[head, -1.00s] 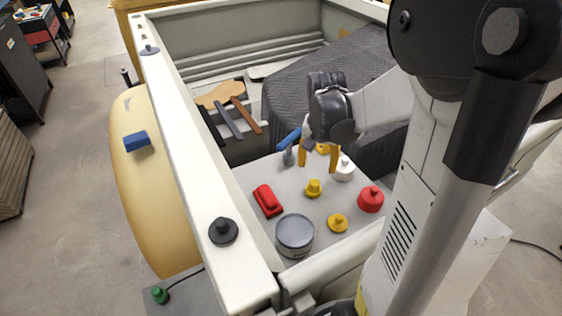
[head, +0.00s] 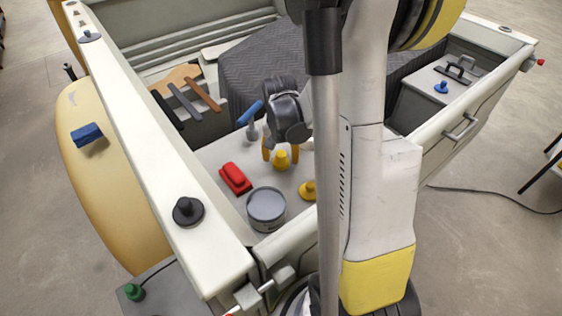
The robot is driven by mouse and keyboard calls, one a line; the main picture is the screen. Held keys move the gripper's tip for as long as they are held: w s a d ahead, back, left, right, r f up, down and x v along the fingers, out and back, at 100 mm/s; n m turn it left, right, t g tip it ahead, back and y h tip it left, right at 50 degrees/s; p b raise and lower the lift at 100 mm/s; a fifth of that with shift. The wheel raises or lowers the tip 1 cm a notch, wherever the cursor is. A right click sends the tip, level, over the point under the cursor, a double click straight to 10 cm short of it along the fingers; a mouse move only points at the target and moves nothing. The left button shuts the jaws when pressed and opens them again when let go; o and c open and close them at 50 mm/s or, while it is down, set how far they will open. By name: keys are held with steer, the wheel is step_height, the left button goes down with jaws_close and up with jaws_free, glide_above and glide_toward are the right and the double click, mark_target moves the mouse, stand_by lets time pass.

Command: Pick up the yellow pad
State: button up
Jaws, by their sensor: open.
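A small yellow knobbed pad (head: 282,160) stands on the grey tailgate-end surface (head: 217,155) of the truck bed. A second yellow pad (head: 307,191) stands nearer, partly hidden by my arm. My gripper (head: 281,157) points down with its two orange fingers apart. In the head view the first yellow pad shows between and just below the fingertips. I cannot tell whether the fingers are level with it or above it. Nothing shows held.
A red block-shaped tool (head: 235,178) and a grey tin (head: 266,207) stand close by on the left and front. A blue-handled tool (head: 250,115) lies behind. A white pad (head: 307,143) is mostly hidden by my arm. The bed's white side wall (head: 150,140) rises at left.

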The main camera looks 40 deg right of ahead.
mark_target(285, 154)
steer(key=c, duration=1.2)
steer(key=shift+r, duration=0.1)
steer(key=shift+r+p, duration=0.3)
steer(key=shift+r, duration=0.2)
steer(key=r, duration=0.1)
steer(key=r+p, duration=0.1)
steer(key=s+r, duration=0.1)
steer(key=r, duration=0.1)
steer(key=shift+d+p, duration=0.3)
steer(key=shift+d, duration=0.1)
steer(key=s+d+r, duration=0.2)
steer(key=s+d+r+p, duration=0.1)
steer(key=s+d+r, duration=0.1)
steer(key=s, duration=0.1)
steer(key=s+d+r+p, duration=0.1)
steer(key=s+d+r, duration=0.1)
steer(key=s, duration=0.1)
steer(key=shift+s+d, duration=0.1)
steer(key=shift+d, duration=0.1)
steer(key=o, duration=0.3)
steer(key=c, duration=0.3)
